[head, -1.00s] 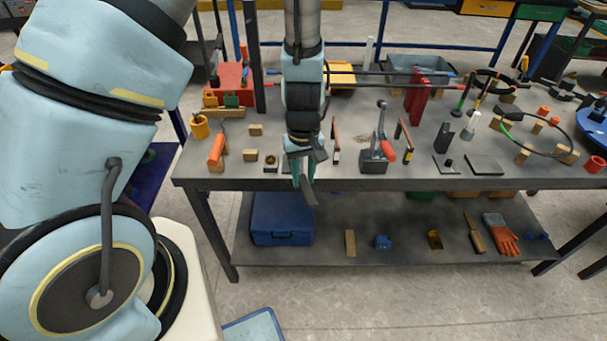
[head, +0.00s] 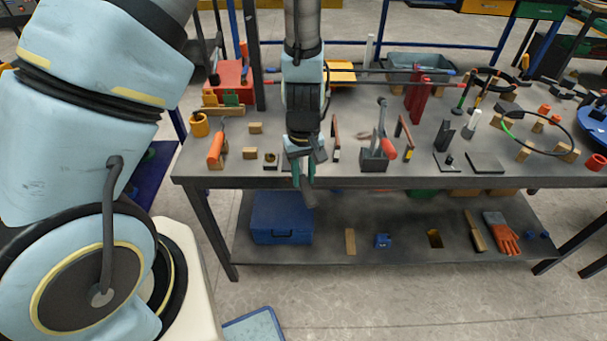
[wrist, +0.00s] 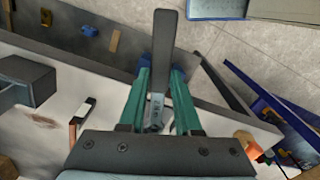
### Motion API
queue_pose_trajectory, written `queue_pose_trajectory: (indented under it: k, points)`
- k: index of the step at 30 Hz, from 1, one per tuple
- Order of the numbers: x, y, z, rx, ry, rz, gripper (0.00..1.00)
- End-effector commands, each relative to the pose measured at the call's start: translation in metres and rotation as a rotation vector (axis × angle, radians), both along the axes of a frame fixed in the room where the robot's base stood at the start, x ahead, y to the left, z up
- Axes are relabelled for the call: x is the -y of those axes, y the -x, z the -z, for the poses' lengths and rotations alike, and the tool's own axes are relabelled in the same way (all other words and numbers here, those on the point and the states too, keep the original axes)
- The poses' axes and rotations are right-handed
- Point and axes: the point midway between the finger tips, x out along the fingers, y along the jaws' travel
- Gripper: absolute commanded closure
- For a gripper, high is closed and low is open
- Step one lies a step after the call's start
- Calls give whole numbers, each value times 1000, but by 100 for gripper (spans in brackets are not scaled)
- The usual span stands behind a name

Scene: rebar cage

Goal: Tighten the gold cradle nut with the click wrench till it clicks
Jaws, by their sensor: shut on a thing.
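My gripper (head: 303,182) hangs at the front edge of the workbench, its green fingers pointing down. In the wrist view my gripper (wrist: 162,68) is shut on a grey, bar-shaped tool (wrist: 163,38), which I take to be the click wrench. Its flat dark end sticks out past the fingertips, and a silvery part (wrist: 155,112) shows between the fingers. A small dark block with a gold-coloured ring (head: 270,159) stands on the bench left of my gripper. I cannot tell whether that ring is the cradle nut. No contact between tool and nut is visible.
The bench top (head: 345,175) holds an orange-handled tool (head: 215,150), a clamp-like fixture with a lever (head: 375,155) and a red stand (head: 418,97). A blue case (head: 281,218) lies on the lower shelf.

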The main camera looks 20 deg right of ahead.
Motion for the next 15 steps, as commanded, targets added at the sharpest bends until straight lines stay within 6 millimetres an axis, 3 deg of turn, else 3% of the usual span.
queue_pose_trajectory:
  k: [15]
  points:
    - [0,0,13,0,1,0,100]
